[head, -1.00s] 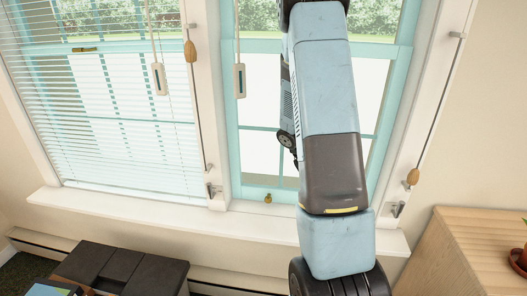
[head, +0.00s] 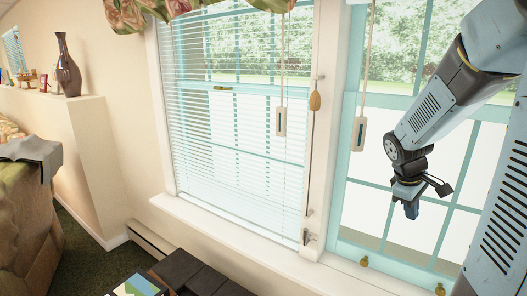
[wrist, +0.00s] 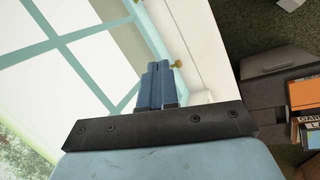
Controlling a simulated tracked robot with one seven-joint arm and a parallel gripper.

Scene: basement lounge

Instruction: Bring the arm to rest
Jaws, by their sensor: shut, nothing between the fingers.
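My gripper (head: 411,209) hangs at the end of my arm on the right side of the head view, in front of the right-hand window. Its fingers point down, and nothing is held in them. In the wrist view the blue fingers of my gripper (wrist: 158,82) are side by side and closed, with the window sill and teal frame behind them. My arm reaches in from the upper right of the head view and bends down at the wrist.
A window with white blinds (head: 237,140) is left of my gripper. The white sill (head: 240,232) runs below. A dark bench (head: 195,275) stands beneath it. A brown vase (head: 67,65) stands on a ledge at left. Books (wrist: 304,95) show in the wrist view.

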